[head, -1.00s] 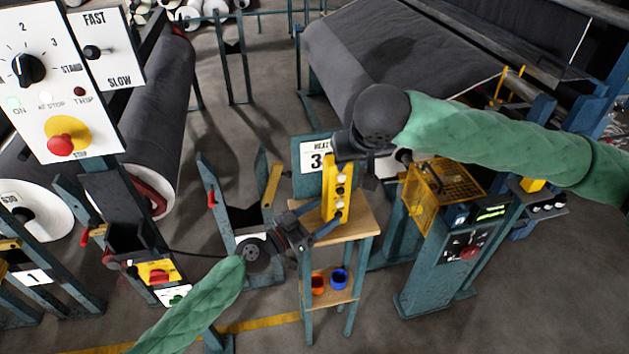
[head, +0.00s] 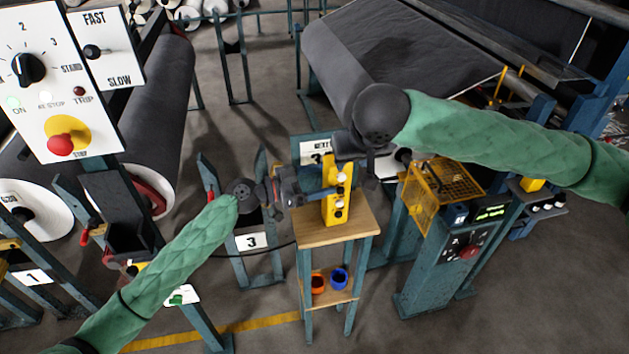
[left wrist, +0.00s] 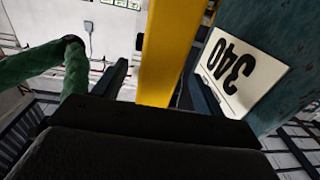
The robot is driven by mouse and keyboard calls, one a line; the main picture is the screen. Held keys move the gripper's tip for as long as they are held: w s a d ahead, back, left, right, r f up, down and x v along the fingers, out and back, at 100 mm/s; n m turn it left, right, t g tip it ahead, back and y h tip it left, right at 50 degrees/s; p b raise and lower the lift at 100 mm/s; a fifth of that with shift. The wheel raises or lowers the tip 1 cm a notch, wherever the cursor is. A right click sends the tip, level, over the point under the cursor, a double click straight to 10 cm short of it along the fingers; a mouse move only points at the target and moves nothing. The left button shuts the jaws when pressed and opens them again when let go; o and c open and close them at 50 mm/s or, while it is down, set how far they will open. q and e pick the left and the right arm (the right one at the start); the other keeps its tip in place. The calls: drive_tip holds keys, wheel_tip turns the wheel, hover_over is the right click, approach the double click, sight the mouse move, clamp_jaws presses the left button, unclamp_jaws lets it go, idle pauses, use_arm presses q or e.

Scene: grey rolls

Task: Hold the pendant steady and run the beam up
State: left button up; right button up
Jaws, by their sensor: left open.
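The pendant (head: 341,204) is a yellow upright box with a column of black and white buttons, above the wooden top of a small stand (head: 355,222). My left gripper (head: 322,188) comes in from the left beside it, open; in the left wrist view the yellow pendant (left wrist: 168,50) runs between its two dark fingers. I cannot tell whether they touch it. My right gripper (head: 346,148) is at the pendant's top end; its fingertips are largely hidden, so its grip is unclear. The beam is not clearly identifiable; a large dark grey roll (head: 350,70) lies behind.
A white card reading 340 (left wrist: 240,70) is on a blue panel behind the pendant. Orange and blue cups (head: 339,278) sit on the stand's lower shelf. A yellow mesh guard (head: 436,190) and a control post (head: 465,250) stand right. A dial panel (head: 65,75) is at left.

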sight(344, 175)
use_arm(q)
drive_tip(key=shift+x, duration=3.35)
drive_tip(key=c, duration=1.5)
use_arm(e)
clamp_jaws()
